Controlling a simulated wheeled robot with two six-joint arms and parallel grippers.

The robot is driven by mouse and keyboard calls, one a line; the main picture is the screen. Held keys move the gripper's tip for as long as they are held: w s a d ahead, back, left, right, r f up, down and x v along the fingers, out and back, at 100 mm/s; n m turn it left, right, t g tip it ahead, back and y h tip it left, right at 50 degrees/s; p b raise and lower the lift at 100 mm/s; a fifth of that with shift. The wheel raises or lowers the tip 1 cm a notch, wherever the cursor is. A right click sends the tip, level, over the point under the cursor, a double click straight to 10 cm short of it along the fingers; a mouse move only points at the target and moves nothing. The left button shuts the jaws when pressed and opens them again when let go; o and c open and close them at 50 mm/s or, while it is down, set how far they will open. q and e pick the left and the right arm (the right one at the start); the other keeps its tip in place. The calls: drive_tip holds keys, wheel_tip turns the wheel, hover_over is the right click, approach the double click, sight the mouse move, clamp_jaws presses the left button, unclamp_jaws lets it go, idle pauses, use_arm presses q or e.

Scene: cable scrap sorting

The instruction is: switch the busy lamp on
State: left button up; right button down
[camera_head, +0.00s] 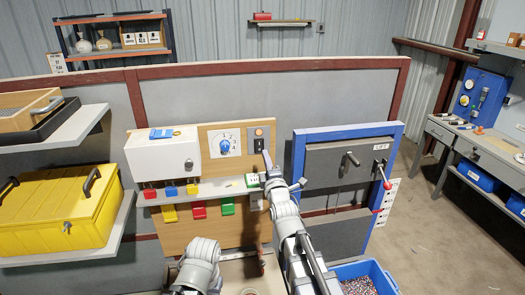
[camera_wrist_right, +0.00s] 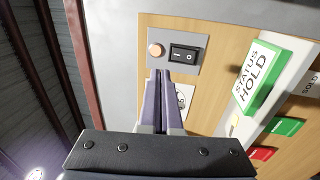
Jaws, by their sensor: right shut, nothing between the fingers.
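The busy lamp (camera_wrist_right: 156,49), a round orange dome, sits on a grey plate beside a black rocker switch (camera_wrist_right: 183,54) with two white marks. In the head view the lamp (camera_head: 259,132) is above the switch (camera_head: 259,145) on the wooden panel. I cannot tell which side of the rocker is pressed; the lamp shows no clear glow. My right gripper (camera_wrist_right: 172,76) is shut and empty. Its fingertips are in front of the plate's edge near the switch; contact cannot be told. The right gripper (camera_head: 267,157) also shows in the head view. My left gripper is not visible.
A dial (camera_head: 225,143) and a white box (camera_head: 163,153) are left of the switch. A green STATUS HOLD block (camera_wrist_right: 262,75) sits on the ledge close by.

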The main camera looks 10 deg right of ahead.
drive_tip(key=s, duration=0.5)
drive_tip(key=shift+r, duration=0.4)
drive_tip(key=shift+w, duration=0.1)
drive_tip(key=s+a+f+m+g+y+b, duration=0.15)
drive_tip(key=s+a+f+m+g, duration=0.3)
drive_tip(key=f, duration=0.75)
drive_tip(key=s+a+f+m+g+b, duration=0.3)
drive_tip(key=a+f+g, duration=0.25)
drive_tip(key=f, duration=0.65)
drive_tip(key=s+f+m+g+h+b, duration=0.1)
drive_tip(key=s+f+m+g, duration=0.1)
drive_tip(key=s, duration=0.4)
drive_tip(key=s+f+m+g+h+b, duration=0.1)
drive_tip(key=s+f+m+g, duration=0.1)
drive_tip(key=s+f+g, duration=0.2)
drive_tip(key=s+a+f+m+g+h+b, duration=0.1)
drive_tip(key=s+f+m+g, duration=0.1)
drive_tip(key=s, duration=0.6)
drive_tip(key=shift+s+f+m+g, duration=0.4)
drive_tip(key=shift+f+g, duration=0.35)
drive_tip(key=shift+g, duration=0.35)
